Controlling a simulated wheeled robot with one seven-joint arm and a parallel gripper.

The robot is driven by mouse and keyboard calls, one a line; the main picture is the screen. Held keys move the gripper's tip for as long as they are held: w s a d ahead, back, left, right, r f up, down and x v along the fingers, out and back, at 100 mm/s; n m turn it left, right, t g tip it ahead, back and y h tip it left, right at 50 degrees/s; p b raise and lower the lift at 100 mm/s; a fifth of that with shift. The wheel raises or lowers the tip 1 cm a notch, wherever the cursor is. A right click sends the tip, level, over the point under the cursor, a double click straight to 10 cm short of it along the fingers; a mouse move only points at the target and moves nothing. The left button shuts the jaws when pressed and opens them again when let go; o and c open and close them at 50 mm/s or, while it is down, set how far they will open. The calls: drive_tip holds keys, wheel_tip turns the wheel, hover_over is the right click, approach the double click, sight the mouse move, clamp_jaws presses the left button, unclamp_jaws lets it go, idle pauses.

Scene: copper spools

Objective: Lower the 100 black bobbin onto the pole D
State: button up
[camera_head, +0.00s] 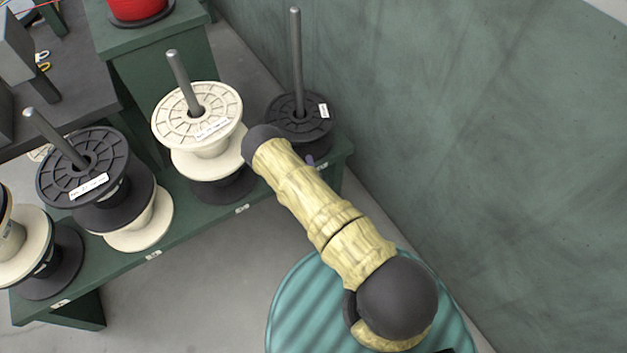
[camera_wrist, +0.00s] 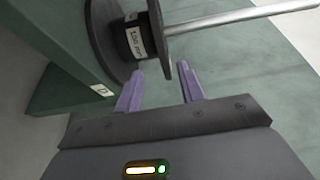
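The black bobbin (camera_head: 300,117) is around the tall grey pole at the right end of the green bench, which I take as pole D (camera_head: 296,55). In the wrist view the bobbin (camera_wrist: 137,42) shows its white label, and its far flange is at the bench; the pole (camera_wrist: 245,19) runs through it. A small plate (camera_wrist: 102,90), seemingly marked D, is on the bench edge. In the head view my arm hides most of the gripper; only a purple bit shows.
Other poles on the bench (camera_head: 195,222) carry cream and black spools (camera_head: 205,115), (camera_head: 84,165), close left of my arm. A green wall (camera_head: 470,120) stands close on the right. A red spool (camera_head: 137,8) sits on a green stand behind.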

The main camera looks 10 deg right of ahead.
drive_tip(key=s+p, duration=0.5)
drive_tip(key=s, duration=0.1)
drive_tip(key=shift+a+r, duration=0.2)
drive_tip(key=shift+r, duration=0.05)
idle(1.0)
drive_tip(key=w+r+n+g, duration=0.2)
drive_tip(key=w+r+g, duration=0.2)
drive_tip(key=r, duration=0.3)
drive_tip(key=w+r+n+g, duration=0.3)
drive_tip(key=w+r+g, duration=0.15)
drive_tip(key=r, duration=0.35)
drive_tip(key=s+d+r+n+g+y, duration=0.2)
drive_tip(key=s+r+n+g, duration=0.5)
drive_tip(key=s+r+n, duration=1.05)
drive_tip(key=s+r+m+p, duration=0.3)
drive_tip(key=r+p, duration=1.4)
drive_tip(key=r, duration=0.2)
